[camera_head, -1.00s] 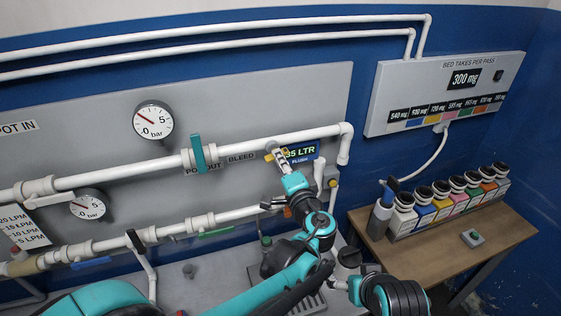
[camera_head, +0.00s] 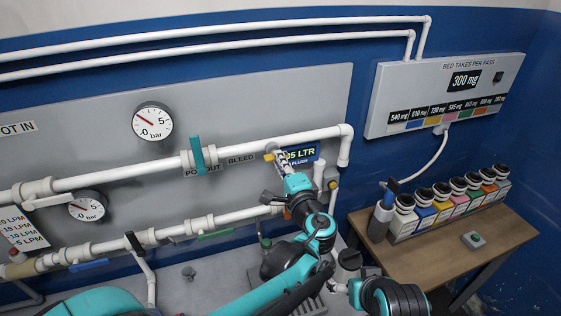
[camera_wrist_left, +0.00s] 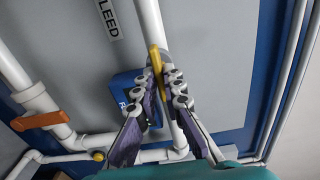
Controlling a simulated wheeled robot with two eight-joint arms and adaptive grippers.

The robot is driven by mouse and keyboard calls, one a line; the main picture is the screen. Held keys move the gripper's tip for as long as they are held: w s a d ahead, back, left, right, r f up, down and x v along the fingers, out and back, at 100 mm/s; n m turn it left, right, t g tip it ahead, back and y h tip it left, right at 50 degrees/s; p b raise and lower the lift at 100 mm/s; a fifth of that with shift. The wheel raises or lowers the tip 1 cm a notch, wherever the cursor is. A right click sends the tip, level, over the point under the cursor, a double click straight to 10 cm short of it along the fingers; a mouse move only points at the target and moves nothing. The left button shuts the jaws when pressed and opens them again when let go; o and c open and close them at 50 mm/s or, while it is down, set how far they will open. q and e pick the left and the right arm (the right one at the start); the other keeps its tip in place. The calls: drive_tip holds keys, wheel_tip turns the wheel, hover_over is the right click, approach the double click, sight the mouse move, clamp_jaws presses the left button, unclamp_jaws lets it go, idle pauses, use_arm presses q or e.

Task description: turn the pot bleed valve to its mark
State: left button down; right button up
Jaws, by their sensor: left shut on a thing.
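The bleed valve has a yellow handle (camera_head: 268,157) on the upper white pipe, right of the BLEED label. The handle also shows in the left wrist view (camera_wrist_left: 156,60), roughly in line with the pipe. My left gripper (camera_head: 279,153) is at this handle. In the left wrist view its fingertips (camera_wrist_left: 170,76) are closed together on the handle's near end. The fingers hide part of the handle and pipe, and I cannot make out a mark. A pale end of my right arm (camera_head: 338,287) shows low at right; its fingers are too small to judge.
Pressure gauges (camera_head: 153,121) and a teal-handled valve (camera_head: 198,155) are to the left. An orange handle (camera_wrist_left: 38,120) is on a nearby pipe. Several coloured bottles (camera_head: 443,200) stand on the wooden table (camera_head: 460,262).

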use_arm(q)
drive_tip(key=c, duration=1.9)
unclamp_jaws()
drive_tip(key=shift+w+a+r, duration=0.1)
drive_tip(key=shift+r, duration=0.05)
drive_tip(key=shift+o, duration=1.3)
drive_tip(key=shift+w+a, duration=0.1)
drive_tip(key=v, duration=0.7)
